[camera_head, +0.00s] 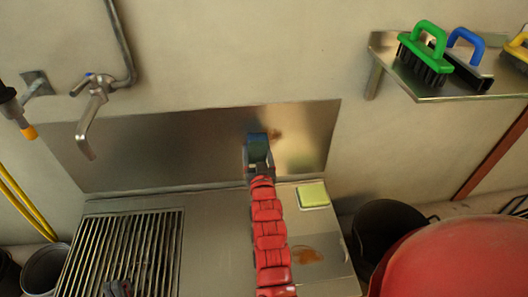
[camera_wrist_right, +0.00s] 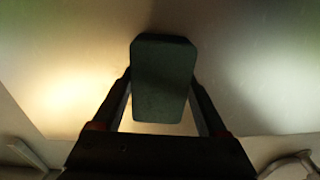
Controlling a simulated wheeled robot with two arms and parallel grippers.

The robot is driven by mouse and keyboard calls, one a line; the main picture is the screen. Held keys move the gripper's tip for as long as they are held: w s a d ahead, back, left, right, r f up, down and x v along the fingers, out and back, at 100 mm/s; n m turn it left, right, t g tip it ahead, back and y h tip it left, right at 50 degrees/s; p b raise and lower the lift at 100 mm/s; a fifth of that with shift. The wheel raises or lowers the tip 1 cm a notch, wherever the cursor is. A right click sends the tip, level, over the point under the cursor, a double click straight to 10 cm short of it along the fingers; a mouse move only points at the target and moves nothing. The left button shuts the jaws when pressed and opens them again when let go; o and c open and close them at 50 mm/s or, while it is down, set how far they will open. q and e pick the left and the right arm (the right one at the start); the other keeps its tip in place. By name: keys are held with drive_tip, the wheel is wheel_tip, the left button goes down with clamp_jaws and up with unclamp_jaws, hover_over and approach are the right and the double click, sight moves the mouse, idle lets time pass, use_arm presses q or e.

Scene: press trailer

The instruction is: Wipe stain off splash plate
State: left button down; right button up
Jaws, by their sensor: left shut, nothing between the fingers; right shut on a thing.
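The metal splash plate (camera_head: 180,150) stands against the wall behind the counter. A brown stain (camera_head: 275,133) shows on its right part, just right of my right gripper's block. My right gripper (camera_head: 259,165), on the red arm, is shut on a dark green sponge-like block (camera_head: 257,143). The block (camera_wrist_right: 163,80) fills the space between the fingers in the right wrist view. It is in front of the plate; I cannot tell whether it touches. My left gripper (camera_head: 118,288) is shut and empty at the bottom edge, over the grate, partly cut off.
A yellow-green sponge (camera_head: 312,194) lies on the counter (camera_head: 215,235), with a brown stain (camera_head: 306,256) nearer the front. A slatted grate (camera_head: 125,250) is at left, below a tap (camera_head: 92,105). A shelf (camera_head: 440,93) holds brushes. A red rounded object (camera_head: 460,260) stands right.

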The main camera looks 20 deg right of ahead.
sight(267, 148)
drive_tip(key=shift+w+a+b, duration=0.3)
drive_tip(key=shift+a, duration=0.55)
drive_tip(key=shift+w+a+b, duration=0.25)
drive_tip(key=shift+a+b, duration=0.05)
drive_tip(key=shift+a, duration=0.55)
drive_tip(key=shift+a+r+p, duration=0.2)
drive_tip(key=shift+r+p, duration=0.75)
drive_tip(key=shift+r, duration=0.3)
drive_tip(key=shift+s+d+f+p, duration=0.1)
drive_tip(key=shift+s+d+p, duration=0.2)
drive_tip(key=shift+d, duration=0.55)
drive_tip(key=shift+s+d+f+p, duration=0.1)
drive_tip(key=shift+s+d+p, duration=0.15)
drive_tip(key=shift+d, duration=0.6)
drive_tip(key=shift+s+d, duration=0.2)
drive_tip(key=shift+d, duration=0.65)
drive_tip(key=shift+s+d, duration=0.2)
drive_tip(key=shift+d, duration=0.65)
drive_tip(key=shift+s+d+p, duration=0.2)
drive_tip(key=shift+s+d, duration=0.1)
drive_tip(key=shift+d, duration=0.55)
drive_tip(key=shift+s+d+p, duration=0.2)
drive_tip(key=shift+s+d, duration=0.05)
drive_tip(key=shift+d, duration=0.55)
drive_tip(key=shift+s+d+r+p, duration=0.1)
drive_tip(key=shift+s+d+p, duration=0.15)
drive_tip(key=shift+d, duration=0.6)
drive_tip(key=shift+s+d+p, duration=0.1)
drive_tip(key=shift+d+p, duration=0.1)
drive_tip(key=shift+d, duration=0.6)
